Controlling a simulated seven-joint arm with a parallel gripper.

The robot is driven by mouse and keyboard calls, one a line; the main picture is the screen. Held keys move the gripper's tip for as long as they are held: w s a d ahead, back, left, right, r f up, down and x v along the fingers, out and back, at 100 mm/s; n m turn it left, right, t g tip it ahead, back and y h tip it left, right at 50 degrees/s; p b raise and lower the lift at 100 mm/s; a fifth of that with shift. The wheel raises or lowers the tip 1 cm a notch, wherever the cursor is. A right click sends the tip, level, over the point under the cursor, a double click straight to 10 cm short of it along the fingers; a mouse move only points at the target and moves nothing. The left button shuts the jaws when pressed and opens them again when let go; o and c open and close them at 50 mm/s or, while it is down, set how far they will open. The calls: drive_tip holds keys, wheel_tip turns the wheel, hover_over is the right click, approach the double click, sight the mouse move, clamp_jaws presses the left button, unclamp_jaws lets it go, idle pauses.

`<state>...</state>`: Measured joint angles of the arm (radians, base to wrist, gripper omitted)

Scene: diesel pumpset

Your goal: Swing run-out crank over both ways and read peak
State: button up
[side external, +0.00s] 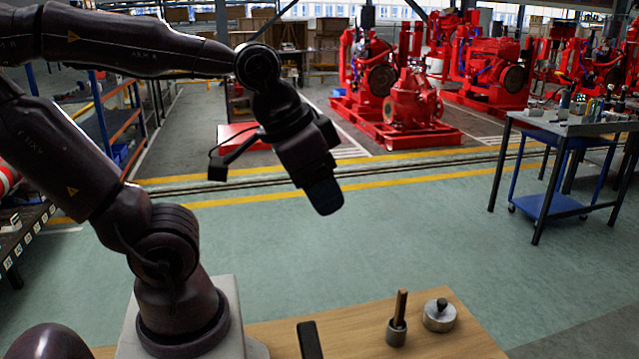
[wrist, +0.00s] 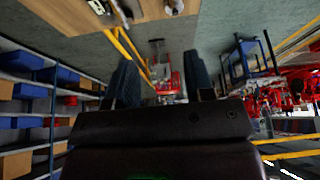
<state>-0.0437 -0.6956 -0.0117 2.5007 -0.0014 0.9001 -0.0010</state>
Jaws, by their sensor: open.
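My gripper (side external: 324,198) hangs in the air, tilted down, well above and to the left of the parts on the wooden table (side external: 455,343). In the wrist view its two dark fingers stand apart with nothing between them (wrist: 161,78). On the table are a low round metal piece with a dark knob (side external: 439,316) and a small grey cylinder with an upright brown rod (side external: 398,325). Which of these, if either, is the run-out crank I cannot tell. A dark upright slab (side external: 309,341) is cut off by the lower picture edge. No readable gauge shows.
A grey workbench (side external: 570,124) with a blue lower shelf stands at right. Red pumpsets (side external: 385,90) stand at the back. Shelving with blue bins (wrist: 30,91) shows left in the wrist view. Open green floor (side external: 400,230) lies between the table and the yellow lines.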

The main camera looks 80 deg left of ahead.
drive_tip(key=shift+d+r, duration=0.2)
drive_tip(key=shift+r, duration=0.1)
drive_tip(key=shift+a, duration=0.1)
drive_tip(key=w+d+f+m+g+y, duration=0.1)
drive_tip(key=w+d+f+m+g, duration=0.15)
drive_tip(key=f+m, duration=0.35)
drive_tip(key=w+d+f+m+g+y, duration=0.1)
drive_tip(key=w+d+f+m+g, duration=0.15)
drive_tip(key=f+m, duration=0.4)
drive_tip(key=w+d+f+m+h, duration=0.1)
drive_tip(key=d+m, duration=0.4)
drive_tip(key=m, duration=0.7)
drive_tip(key=w+d+f+m+h, duration=0.15)
drive_tip(key=d+m, duration=0.45)
drive_tip(key=m, duration=0.6)
drive_tip(key=shift+y, duration=0.25)
drive_tip(key=f, duration=1.1)
drive_tip(key=shift+a+f, duration=0.15)
drive_tip(key=shift+a, duration=0.15)
clamp_jaws()
